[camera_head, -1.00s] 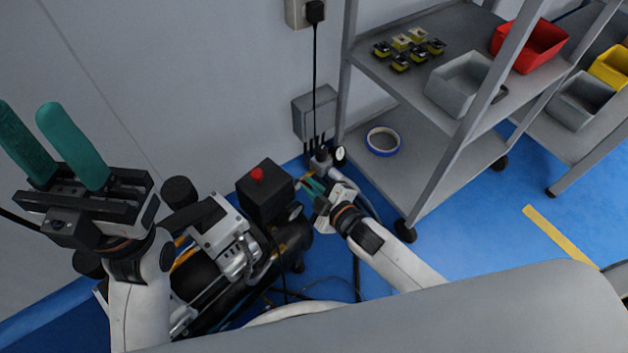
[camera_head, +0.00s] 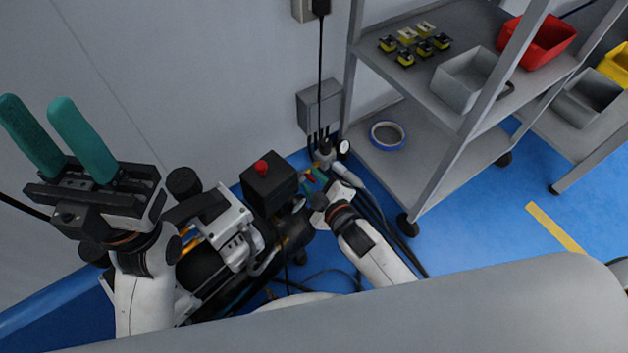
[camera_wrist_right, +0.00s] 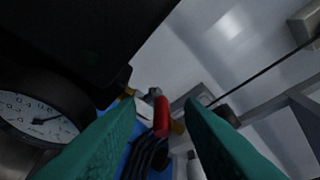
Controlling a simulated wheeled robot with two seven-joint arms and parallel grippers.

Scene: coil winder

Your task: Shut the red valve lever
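The red valve lever (camera_wrist_right: 161,117) shows in the right wrist view, between the two green fingers of my right gripper (camera_wrist_right: 165,125) and beyond their tips. Brass fittings sit beside it. In the head view the lever (camera_head: 310,178) is a small red spot at the right end of the compressor. My right gripper (camera_head: 318,182) is there, mostly hidden by its own wrist. Its fingers are apart, with no contact on the lever that I can make out. My left gripper (camera_head: 60,140) is raised at the left, its green fingers apart and empty.
The black compressor (camera_head: 205,275) with a black box and red knob (camera_head: 262,167) stands left of my right gripper. A pressure gauge (camera_wrist_right: 38,120) is close on the left in the wrist view. A grey shelf (camera_head: 430,150) stands to the right. Hoses (camera_head: 375,205) run along the floor.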

